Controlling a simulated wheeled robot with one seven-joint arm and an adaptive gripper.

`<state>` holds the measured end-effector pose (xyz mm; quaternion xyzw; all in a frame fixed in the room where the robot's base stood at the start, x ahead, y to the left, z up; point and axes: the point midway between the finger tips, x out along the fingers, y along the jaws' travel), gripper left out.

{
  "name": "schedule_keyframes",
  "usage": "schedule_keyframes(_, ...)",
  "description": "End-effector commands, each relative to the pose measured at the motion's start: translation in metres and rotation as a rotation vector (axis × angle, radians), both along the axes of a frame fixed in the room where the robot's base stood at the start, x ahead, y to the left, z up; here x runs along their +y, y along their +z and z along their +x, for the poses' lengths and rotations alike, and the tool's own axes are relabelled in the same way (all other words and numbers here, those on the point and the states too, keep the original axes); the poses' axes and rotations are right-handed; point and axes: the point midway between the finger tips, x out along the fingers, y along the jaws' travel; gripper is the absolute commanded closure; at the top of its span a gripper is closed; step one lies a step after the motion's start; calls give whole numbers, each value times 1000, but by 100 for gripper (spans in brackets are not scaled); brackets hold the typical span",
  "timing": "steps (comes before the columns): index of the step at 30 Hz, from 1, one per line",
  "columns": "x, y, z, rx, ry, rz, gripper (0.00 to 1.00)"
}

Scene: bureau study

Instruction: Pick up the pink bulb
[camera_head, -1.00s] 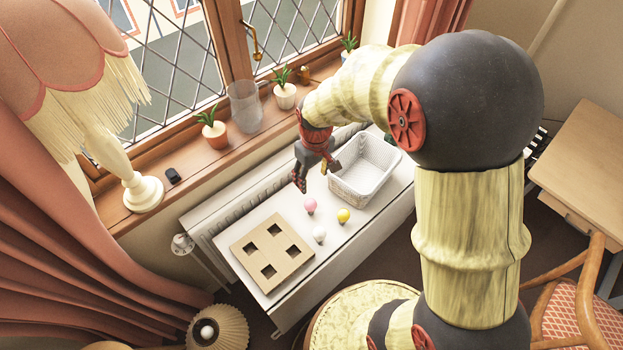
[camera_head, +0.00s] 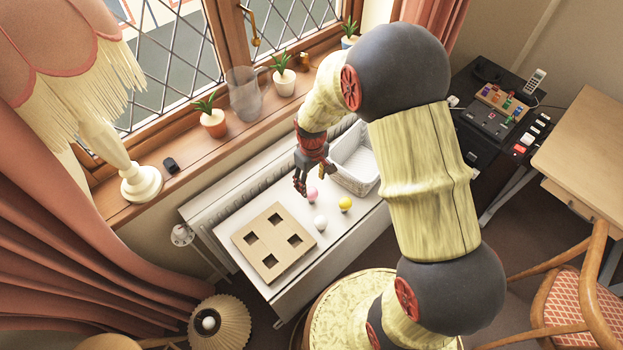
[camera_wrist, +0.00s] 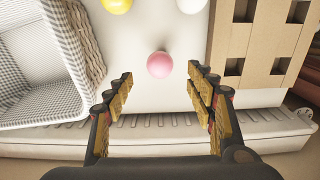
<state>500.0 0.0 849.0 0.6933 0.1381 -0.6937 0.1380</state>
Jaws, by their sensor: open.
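The pink bulb (camera_head: 312,194) sits on the white radiator shelf, between the wooden block with holes and the white basket. In the wrist view the pink bulb (camera_wrist: 160,65) lies ahead of the fingertips, near the middle of the gap between them. My gripper (camera_head: 311,188) is open and empty, just above and beside the bulb in the head view. Its two fingers also show in the wrist view (camera_wrist: 161,88), spread wide on either side. I cannot tell the exact height of the fingertips above the shelf.
A yellow bulb (camera_head: 345,203) and a white bulb (camera_head: 320,222) lie close to the pink one. The wooden block (camera_head: 273,243) is to the left, the basket (camera_head: 357,181) to the right. Potted plants (camera_head: 212,122) stand on the window sill (camera_head: 190,160) behind.

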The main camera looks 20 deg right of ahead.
Motion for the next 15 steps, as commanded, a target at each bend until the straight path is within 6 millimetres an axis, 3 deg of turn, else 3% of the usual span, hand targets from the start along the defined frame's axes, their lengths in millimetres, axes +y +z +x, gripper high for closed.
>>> schedule_keyframes(15,0,-56,1,-1,0,0,45)
